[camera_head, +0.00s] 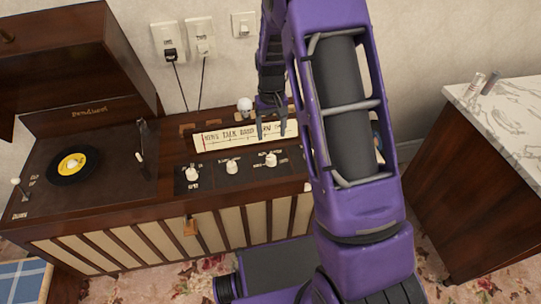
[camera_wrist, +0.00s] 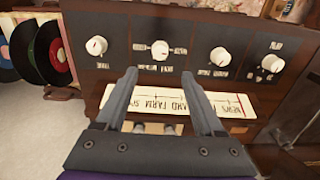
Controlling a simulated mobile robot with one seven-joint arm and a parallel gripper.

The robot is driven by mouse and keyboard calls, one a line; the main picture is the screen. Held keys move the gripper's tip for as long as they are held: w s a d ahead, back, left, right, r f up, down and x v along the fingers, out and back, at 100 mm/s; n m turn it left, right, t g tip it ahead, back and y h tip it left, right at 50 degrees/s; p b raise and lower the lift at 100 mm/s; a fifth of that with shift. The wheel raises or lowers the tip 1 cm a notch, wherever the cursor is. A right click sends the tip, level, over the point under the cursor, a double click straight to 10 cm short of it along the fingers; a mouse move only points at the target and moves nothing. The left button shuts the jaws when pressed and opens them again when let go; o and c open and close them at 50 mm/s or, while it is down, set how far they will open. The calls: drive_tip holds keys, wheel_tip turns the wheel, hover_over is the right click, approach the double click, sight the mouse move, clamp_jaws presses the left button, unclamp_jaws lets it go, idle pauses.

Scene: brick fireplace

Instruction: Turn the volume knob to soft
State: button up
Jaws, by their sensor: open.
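The console radio (camera_head: 170,205) has a row of white knobs on its dark control panel. The left knob (camera_head: 192,174), a middle knob (camera_head: 232,167) and a right knob (camera_head: 270,160) show in the head view. The wrist view shows the row upside down, with another knob (camera_wrist: 97,45) at the left. The small labels are too blurred to tell which is the volume knob. My gripper (camera_head: 273,136) is open over the lit dial strip (camera_head: 225,138). In the wrist view, its empty fingertips (camera_wrist: 158,75) point toward the second knob from the left (camera_wrist: 160,49), apparently apart from it.
A record player with a yellow-centred record (camera_head: 73,164) and raised lid (camera_head: 70,60) is on the left. A marble-topped cabinet (camera_head: 500,130) stands on the right. Records (camera_wrist: 50,50) stand at the left in the wrist view. My arm hides the radio's right end.

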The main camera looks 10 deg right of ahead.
sight(271, 157)
wheel_tip(271, 157, down, 12)
drive_tip(key=shift+r+b, duration=0.25)
drive_tip(key=shift+b, duration=0.1)
clamp_jaws()
idle(0.3)
